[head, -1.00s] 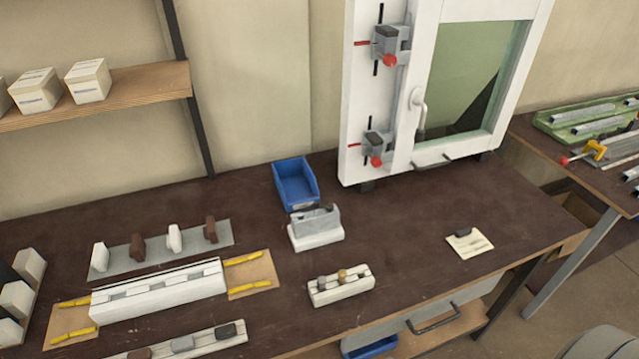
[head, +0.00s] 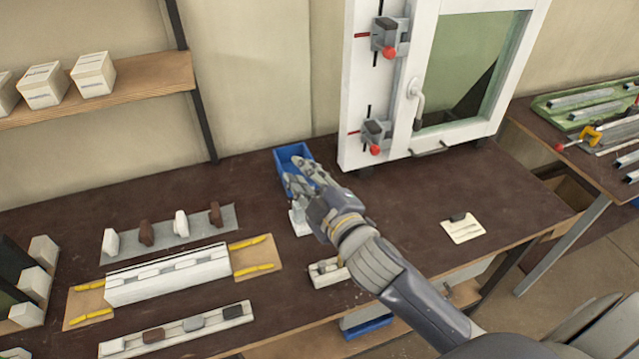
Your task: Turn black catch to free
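A white strip (head: 185,331) lies at the front left of the bench with a row of catches on it. The black catch (head: 232,311) sits at its right end, beside a grey one (head: 193,323) and a brown one (head: 153,335). My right gripper (head: 293,172) is over the bench by the blue bin, well behind and to the right of the black catch. Its fingers look apart, with nothing seen between them. My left gripper is out of view.
A long white fixture (head: 168,278) stands behind the strip. A blue bin (head: 293,153) and a small white block (head: 298,221) are partly hidden by my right arm. A white framed panel (head: 357,90) stands at the back.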

